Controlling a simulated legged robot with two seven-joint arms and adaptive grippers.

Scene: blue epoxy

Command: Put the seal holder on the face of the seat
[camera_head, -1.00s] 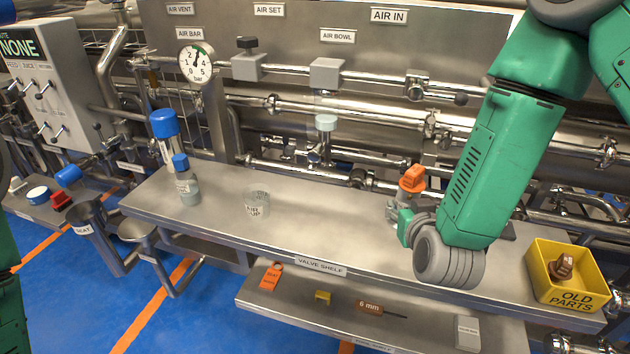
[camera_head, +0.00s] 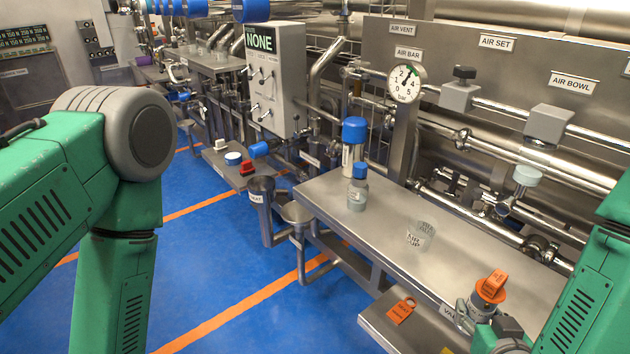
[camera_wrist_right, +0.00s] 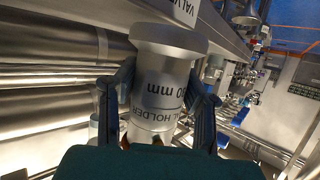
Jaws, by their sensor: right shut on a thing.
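My right gripper (camera_head: 478,322) is shut on the seal holder, a grey metal cylinder (camera_head: 462,312) with an orange piece on it, at the lower right of the head view. In the right wrist view the two dark fingers clasp the flanged, lettered holder (camera_wrist_right: 165,75) from both sides. It is clear of the seat. The seat (camera_head: 262,186) is a dark grey cup with a SEAT label, left of the shelf. Its face is too small to make out. My left arm shows at the left, but its gripper is out of frame.
The valve shelf (camera_head: 370,232) carries a blue-capped bottle (camera_head: 357,192), a taller blue-topped container (camera_head: 353,140) and a clear cup (camera_head: 420,236). A metal bowl (camera_head: 295,213) stands beside the seat. An orange tag (camera_head: 401,311) lies on the lower shelf. Pipes run behind.

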